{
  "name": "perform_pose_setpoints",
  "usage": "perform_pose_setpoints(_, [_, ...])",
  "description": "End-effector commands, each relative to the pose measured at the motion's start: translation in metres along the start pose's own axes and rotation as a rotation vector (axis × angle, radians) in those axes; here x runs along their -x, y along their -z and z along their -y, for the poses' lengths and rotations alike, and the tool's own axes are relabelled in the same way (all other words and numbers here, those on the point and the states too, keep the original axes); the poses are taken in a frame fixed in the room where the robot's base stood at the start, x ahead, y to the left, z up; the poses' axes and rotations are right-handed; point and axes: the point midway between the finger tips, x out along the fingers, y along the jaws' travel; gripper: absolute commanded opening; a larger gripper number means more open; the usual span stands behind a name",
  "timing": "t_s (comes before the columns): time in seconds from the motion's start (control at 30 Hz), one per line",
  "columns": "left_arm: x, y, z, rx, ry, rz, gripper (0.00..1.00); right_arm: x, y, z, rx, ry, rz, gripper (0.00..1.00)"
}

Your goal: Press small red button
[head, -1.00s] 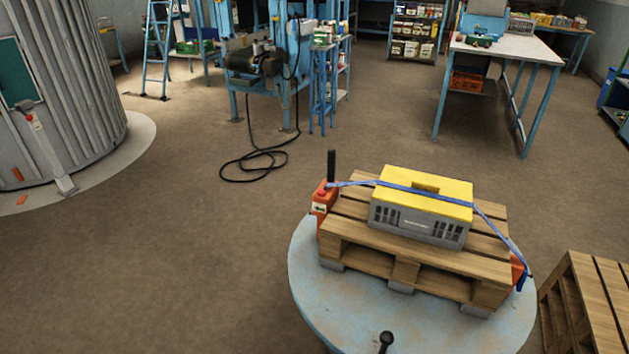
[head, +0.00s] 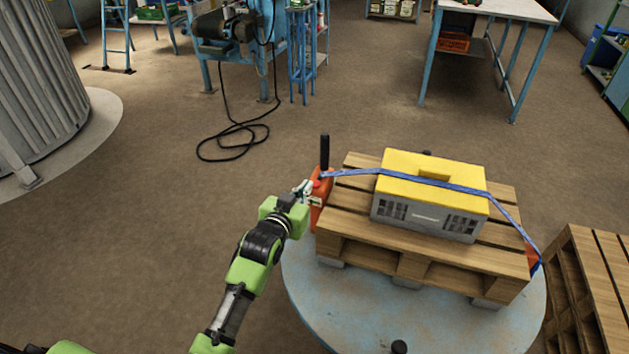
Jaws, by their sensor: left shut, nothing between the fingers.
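An orange-red box (head: 317,216) with a black upright handle (head: 325,152) stands at the left corner of the wooden pallet (head: 352,232). My left gripper (head: 306,190) is shut and empty, with its fingertips at the upper left side of this box. I cannot tell whether they touch it. The gripper covers much of the box's face, and I cannot make out the small red button now. My right gripper is not in view.
A grey crate with a yellow lid (head: 400,167) sits on the pallet under a blue strap (head: 350,172). The pallet rests on a round blue-grey platform (head: 345,315). Another pallet (head: 592,270) stands at right. A black cable (head: 232,146) lies on the open floor.

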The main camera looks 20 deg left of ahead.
Motion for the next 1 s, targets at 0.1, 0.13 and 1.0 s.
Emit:
perform_pose_setpoints(0.1, [0.000, -0.001, 0.000, 0.000, 0.000, 0.001, 0.00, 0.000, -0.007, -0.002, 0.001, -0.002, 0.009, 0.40])
perform_pose_setpoints(0.13, [-0.001, -0.001, 0.000, 0.000, 0.000, 0.001, 0.00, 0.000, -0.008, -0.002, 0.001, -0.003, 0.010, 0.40])
perform_pose_setpoints(1.0, [-0.106, -0.025, 0.000, 0.000, 0.000, 0.007, 0.00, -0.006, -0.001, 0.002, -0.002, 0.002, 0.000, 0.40])
